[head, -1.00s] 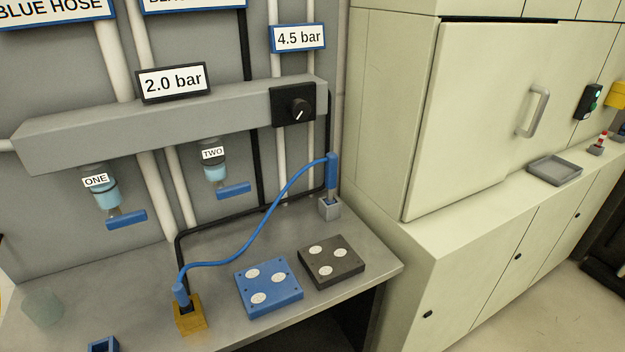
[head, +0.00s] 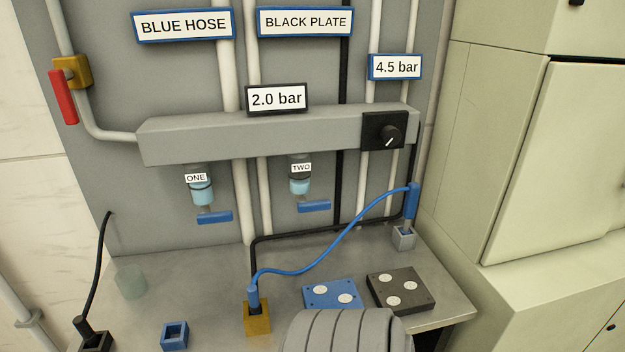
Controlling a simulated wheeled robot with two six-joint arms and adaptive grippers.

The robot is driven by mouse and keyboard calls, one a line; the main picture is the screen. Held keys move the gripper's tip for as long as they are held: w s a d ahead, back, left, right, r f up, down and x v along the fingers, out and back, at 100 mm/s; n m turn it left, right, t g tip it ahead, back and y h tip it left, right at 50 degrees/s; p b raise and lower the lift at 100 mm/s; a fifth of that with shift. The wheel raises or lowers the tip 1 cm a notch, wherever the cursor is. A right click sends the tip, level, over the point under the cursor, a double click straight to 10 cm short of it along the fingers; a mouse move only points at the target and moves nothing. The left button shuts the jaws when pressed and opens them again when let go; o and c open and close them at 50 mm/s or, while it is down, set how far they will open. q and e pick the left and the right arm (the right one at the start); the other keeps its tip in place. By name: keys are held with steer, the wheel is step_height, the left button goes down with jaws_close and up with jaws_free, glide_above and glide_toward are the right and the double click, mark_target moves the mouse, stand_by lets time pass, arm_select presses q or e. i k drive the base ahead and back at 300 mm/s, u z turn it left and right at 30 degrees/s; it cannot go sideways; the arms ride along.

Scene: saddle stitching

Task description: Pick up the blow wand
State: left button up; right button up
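A blue stick-like handle (head: 412,200) stands upright in a small grey holder (head: 404,238) at the back right of the bench; it looks like the blow wand, though no label marks it. A blue hose (head: 335,240) runs from it to a blue fitting (head: 253,296) on a yellow block (head: 257,318) near the front. Neither gripper shows. A grey ribbed part of my arm comes in at the bottom and covers part of the bench and the blue plate's front edge.
A blue plate (head: 322,292) and a black plate (head: 391,302) lie on the bench (head: 218,292). A small blue open box (head: 174,335), a clear cup (head: 131,281) and a black-hosed fitting (head: 92,332) stand left. The pressure rail (head: 230,134) with a knob (head: 383,132) is above.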

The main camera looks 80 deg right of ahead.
mark_target(409, 212)
steer(key=u, duration=0.3)
steer(key=k, duration=0.9)
steer(key=z, duration=1.25)
